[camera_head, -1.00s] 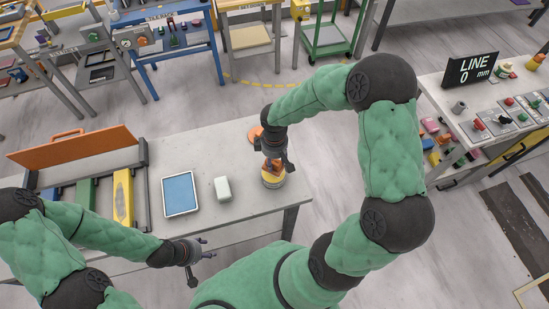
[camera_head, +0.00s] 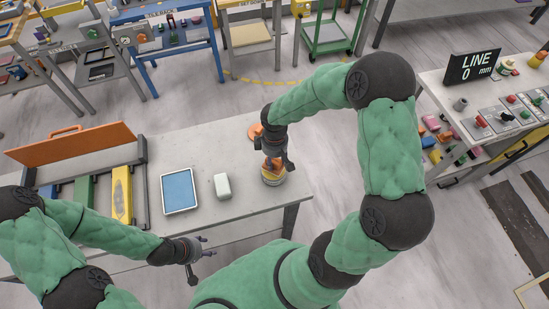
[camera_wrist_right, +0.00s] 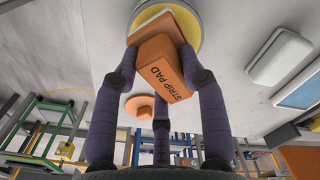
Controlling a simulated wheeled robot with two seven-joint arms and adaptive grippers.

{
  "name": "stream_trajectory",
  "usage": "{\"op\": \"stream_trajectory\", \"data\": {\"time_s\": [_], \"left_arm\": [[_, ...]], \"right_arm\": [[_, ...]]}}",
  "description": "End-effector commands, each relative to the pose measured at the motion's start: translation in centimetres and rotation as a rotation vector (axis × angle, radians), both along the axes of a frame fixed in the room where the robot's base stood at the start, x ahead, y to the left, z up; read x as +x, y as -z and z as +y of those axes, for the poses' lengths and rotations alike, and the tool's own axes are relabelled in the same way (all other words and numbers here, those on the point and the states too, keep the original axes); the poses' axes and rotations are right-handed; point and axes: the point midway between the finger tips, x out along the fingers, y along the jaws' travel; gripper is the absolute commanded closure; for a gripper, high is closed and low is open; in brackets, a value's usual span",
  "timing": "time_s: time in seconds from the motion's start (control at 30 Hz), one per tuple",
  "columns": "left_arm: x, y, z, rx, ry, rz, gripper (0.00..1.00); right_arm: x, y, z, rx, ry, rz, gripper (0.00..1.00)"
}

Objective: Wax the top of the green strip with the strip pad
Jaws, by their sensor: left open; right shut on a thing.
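The green strip (camera_head: 84,191) lies in a dark-railed rack at the table's left, between a blue strip (camera_head: 53,191) and a yellow strip (camera_head: 121,193). My right gripper (camera_head: 271,160) is shut on the orange strip pad (camera_wrist_right: 165,70), whose label reads STRIP PAD. The pad is over a round tin with a yellow top (camera_wrist_right: 190,38), which also shows in the head view (camera_head: 273,180); I cannot tell whether they touch. My left gripper (camera_head: 203,247) is open and empty in front of the table edge. My left arm hides the near end of the strips.
A blue-topped tray (camera_head: 179,190) and a white block (camera_head: 222,186) lie between the rack and the tin. An orange board with a handle (camera_head: 75,149) stands behind the strips. An orange round piece (camera_head: 255,131) lies behind the tin. Bare table lies behind the tray.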

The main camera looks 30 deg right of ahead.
Motion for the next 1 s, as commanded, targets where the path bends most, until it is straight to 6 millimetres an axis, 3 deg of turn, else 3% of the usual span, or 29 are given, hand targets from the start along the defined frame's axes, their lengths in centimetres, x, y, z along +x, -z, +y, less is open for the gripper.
{"op": "stream_trajectory", "data": {"time_s": [1.0], "left_arm": [[-0.01,0.82,-0.01,0.0,0.0,0.0,0.49]], "right_arm": [[0.01,0.93,0.0,0.0,0.0,0.0,0.84]]}}
